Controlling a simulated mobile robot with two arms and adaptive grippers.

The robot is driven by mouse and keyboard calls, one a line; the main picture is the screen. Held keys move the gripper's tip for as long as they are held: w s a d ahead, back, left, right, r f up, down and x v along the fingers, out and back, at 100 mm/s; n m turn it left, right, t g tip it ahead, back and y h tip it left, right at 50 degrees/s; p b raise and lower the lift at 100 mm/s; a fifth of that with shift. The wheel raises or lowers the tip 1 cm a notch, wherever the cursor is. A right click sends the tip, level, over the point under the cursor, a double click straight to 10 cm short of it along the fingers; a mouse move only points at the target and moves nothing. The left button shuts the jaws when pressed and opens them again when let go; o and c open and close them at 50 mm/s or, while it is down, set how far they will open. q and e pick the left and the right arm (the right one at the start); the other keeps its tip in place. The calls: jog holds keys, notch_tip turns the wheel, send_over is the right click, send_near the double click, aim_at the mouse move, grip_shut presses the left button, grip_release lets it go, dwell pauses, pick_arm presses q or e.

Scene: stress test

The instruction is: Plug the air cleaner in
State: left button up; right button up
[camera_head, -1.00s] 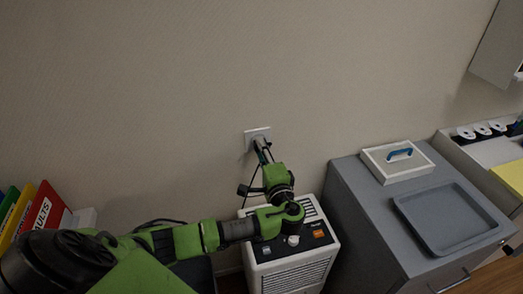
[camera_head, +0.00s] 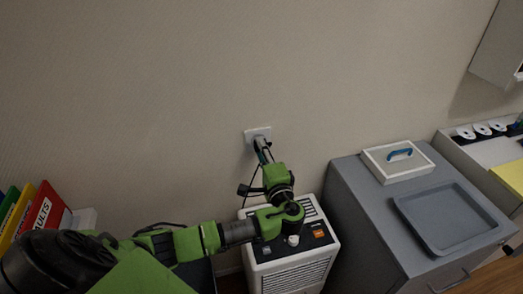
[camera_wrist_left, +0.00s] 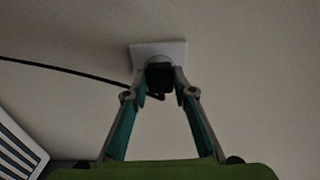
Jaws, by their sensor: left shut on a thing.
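The air cleaner (camera_head: 296,270) is a white box with a dark top panel, standing on the floor against the wall. A white wall socket (camera_head: 258,132) is above it; it also shows in the left wrist view (camera_wrist_left: 175,48). My left gripper (camera_head: 261,146) is at the socket. In the left wrist view my left gripper (camera_wrist_left: 160,80) is shut on a black plug (camera_wrist_left: 160,77), which is right at the socket's round recess. I cannot tell how deep the plug sits. A black cord (camera_wrist_left: 62,68) runs left from it. My right gripper is out of view.
Colourful binders (camera_head: 40,215) stand at the left. The wall around the socket is bare.

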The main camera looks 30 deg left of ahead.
pick_arm(q)
jog(key=shift+w+a, duration=0.3)
jog(key=shift+a, duration=0.1)
jog(key=o, duration=1.1)
jog(key=v, duration=1.2)
